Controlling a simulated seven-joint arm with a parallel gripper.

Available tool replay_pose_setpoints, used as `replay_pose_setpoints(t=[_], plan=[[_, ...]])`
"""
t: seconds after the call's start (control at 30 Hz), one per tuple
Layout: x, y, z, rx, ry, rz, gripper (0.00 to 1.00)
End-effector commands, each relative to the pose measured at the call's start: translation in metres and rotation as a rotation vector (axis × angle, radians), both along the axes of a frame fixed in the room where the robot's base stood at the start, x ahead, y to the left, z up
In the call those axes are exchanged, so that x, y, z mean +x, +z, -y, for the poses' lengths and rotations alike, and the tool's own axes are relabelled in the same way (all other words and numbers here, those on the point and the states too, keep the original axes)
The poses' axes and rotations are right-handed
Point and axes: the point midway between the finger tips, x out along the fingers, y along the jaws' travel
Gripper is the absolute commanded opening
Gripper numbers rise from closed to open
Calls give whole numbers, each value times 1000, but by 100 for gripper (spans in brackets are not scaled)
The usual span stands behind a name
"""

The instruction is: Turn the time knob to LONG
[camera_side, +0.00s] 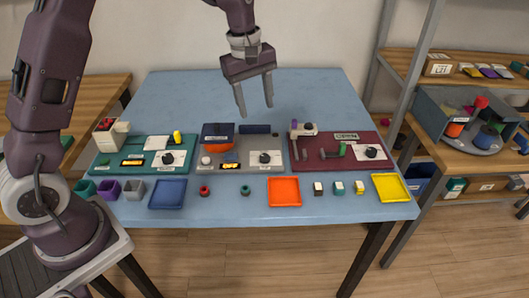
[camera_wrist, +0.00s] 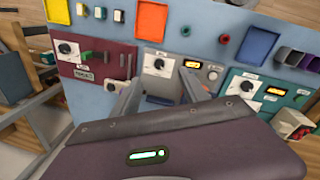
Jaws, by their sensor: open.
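Three panels stand in a row, each with a black round knob on a white plate: the green panel's knob (camera_side: 168,158), the grey panel's knob (camera_side: 264,157) and the maroon panel's knob (camera_side: 371,152). The knobs also show in the wrist view as the green one (camera_wrist: 247,86), the grey one (camera_wrist: 160,64) and the maroon one (camera_wrist: 66,47). The lettering is too small to read, so I cannot tell which is the time knob. My gripper (camera_side: 256,110) is open and empty, pointing down above the back of the grey panel (camera_side: 205,166), apart from every knob.
A lever (camera_side: 336,151) rises from the maroon panel. The table behind the panels is clear.

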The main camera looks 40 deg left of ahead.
Motion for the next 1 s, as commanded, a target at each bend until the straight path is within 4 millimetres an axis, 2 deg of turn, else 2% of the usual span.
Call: replay_pose_setpoints(t=[0.03, 0.1, 0.2, 0.23, 0.63, 0.8, 1.0], plan=[[18, -35, -6, 4, 83, -43, 52], [36, -76, -12, 9, 197, -82, 52], [49, -117, -18, 20, 301, -117, 52], [51, -125, -19, 21, 320, -123, 52], [52, -195, -20, 25, 351, -136, 52], [53, -207, -20, 25, 350, -133, 52], [53, -207, -20, 25, 350, -133, 52]])
